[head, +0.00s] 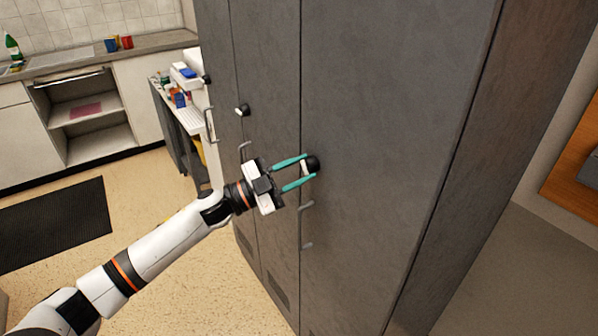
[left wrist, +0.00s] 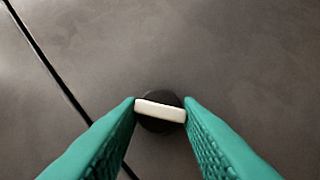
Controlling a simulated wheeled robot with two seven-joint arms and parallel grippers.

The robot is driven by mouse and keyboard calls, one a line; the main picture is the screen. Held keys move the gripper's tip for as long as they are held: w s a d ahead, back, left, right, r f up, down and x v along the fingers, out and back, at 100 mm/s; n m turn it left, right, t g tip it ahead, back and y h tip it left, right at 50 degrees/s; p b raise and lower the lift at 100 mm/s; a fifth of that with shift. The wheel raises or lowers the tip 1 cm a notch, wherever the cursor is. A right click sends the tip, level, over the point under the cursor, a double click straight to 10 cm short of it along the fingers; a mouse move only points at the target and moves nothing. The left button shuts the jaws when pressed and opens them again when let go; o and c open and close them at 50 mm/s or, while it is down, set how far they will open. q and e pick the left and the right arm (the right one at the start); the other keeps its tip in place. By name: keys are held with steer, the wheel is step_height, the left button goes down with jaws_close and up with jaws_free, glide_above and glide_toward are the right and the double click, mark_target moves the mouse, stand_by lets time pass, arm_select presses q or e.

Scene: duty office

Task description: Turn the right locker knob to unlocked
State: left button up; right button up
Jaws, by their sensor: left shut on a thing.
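The right locker knob (head: 313,164) is a round black knob with a white bar across it, on the right grey locker door (head: 390,120). My left gripper (head: 307,166) has its teal fingers on either side of the knob and is shut on it. In the left wrist view the knob (left wrist: 160,110) sits between the two fingertips, which touch the ends of the white bar. The bar is near horizontal there, tilted slightly down to the right. My right gripper is in neither view.
Another black and white knob (head: 242,110) is on the locker door to the left. Handles (head: 306,206) stick out below the gripped knob. A white cart (head: 183,105) with items stands left of the lockers. The floor (head: 140,200) beneath my arm is clear.

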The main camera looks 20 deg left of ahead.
arm_select(q)
steer(key=m+g, duration=0.1)
steer(key=m, duration=0.1)
steer(key=m+g, duration=0.1)
steer(key=m, duration=0.1)
steer(key=shift+a+r, duration=0.1)
steer(key=shift+r, duration=0.1)
steer(key=shift+m+g+y+p, duration=0.3)
steer(key=shift+m+g+p, duration=0.3)
steer(key=shift+m, duration=1.4)
steer(key=o, duration=1)
steer(key=shift+c, duration=0.2)
